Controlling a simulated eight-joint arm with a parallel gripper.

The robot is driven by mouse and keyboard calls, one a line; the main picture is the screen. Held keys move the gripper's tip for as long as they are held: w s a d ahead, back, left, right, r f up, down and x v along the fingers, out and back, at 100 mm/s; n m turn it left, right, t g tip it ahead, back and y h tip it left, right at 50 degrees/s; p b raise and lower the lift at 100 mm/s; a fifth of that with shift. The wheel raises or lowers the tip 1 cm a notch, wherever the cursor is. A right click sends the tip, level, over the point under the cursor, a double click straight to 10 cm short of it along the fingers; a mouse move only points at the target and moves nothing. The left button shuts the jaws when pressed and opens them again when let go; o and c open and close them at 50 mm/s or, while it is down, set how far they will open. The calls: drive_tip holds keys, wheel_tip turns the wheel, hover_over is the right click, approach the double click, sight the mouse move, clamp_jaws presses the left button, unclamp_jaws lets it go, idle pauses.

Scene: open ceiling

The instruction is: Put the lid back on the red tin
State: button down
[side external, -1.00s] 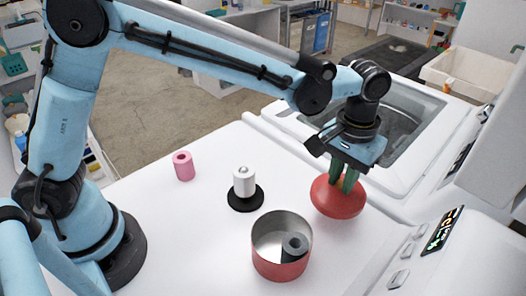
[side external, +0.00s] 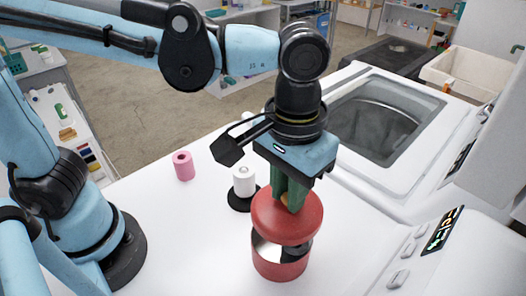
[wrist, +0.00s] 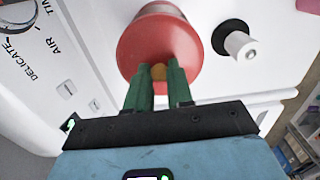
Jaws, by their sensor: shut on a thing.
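The red lid (side external: 287,221) is a round disc with a small yellowish knob. My gripper (side external: 291,193), with green fingers, is shut on the knob and holds the lid over the red tin (side external: 280,266). In the side view the lid looks tilted and a dark gap shows between it and the tin's rim, mostly at the right. Whether any edge touches the rim cannot be told. In the wrist view my gripper (wrist: 158,80) grips the knob, and the lid (wrist: 135,50) hides most of the tin.
A white spool on a black round base (side external: 244,183) stands close behind and left of the tin. A pink roll (side external: 184,166) stands further left. A washer with an open top (side external: 385,118) lies behind, and a control panel (side external: 430,240) is at the right. The white surface in front is clear.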

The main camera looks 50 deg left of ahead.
drive_tip(key=shift+s+f, duration=0.15)
drive_tip(key=shift+s, duration=0.1)
wheel_tip(320, 180, down, 6)
idle(0.6)
drive_tip(key=shift+f, duration=0.25)
idle(1.7)
drive_tip(key=shift+c, duration=2.2)
unclamp_jaws()
drive_tip(key=shift+r, duration=0.1)
drive_tip(key=shift+r, duration=3.45)
